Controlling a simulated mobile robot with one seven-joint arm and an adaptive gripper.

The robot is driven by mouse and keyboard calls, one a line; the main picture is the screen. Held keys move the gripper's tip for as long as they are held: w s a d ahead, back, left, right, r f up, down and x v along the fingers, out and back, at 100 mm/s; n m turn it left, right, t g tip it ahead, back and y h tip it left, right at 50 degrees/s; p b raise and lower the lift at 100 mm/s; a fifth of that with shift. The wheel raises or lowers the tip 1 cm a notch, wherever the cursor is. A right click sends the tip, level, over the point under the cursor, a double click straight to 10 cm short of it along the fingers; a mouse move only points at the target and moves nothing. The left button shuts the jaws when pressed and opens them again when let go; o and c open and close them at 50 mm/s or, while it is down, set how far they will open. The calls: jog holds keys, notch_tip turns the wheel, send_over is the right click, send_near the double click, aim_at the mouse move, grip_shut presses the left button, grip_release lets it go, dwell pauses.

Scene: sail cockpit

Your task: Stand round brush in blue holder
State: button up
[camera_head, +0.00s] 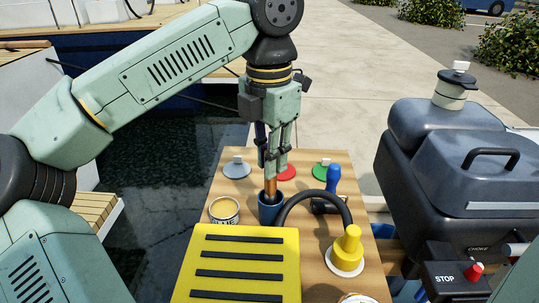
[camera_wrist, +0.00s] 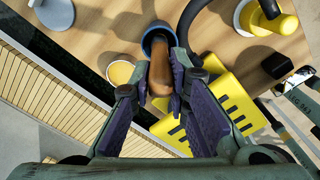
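The round brush has an orange-brown handle (camera_head: 271,184) and a dark lower end. It stands nearly upright, with that end at the mouth of the blue holder (camera_head: 269,214), a small round cup on the wooden table. My gripper (camera_head: 272,165) is above the holder, its fingers on either side of the handle. In the wrist view the brush (camera_wrist: 161,75) lies between the fingertips (camera_wrist: 160,80), which appear to press on it. The holder (camera_wrist: 158,36) shows just beyond it. How deep the brush sits is hidden.
An open paint can (camera_head: 224,210) stands left of the holder. A dark curved hose (camera_head: 318,197), a blue-handled tool (camera_head: 333,180) and a yellow cone-shaped object (camera_head: 348,247) are to the right. A yellow slotted box (camera_head: 240,268) is in front.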

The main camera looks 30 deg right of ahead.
jog(key=o, duration=0.5)
jog(key=shift+c, duration=0.2)
notch_tip(320, 180, up, 8)
jog(key=shift+f, duration=0.2)
dwell(0.9)
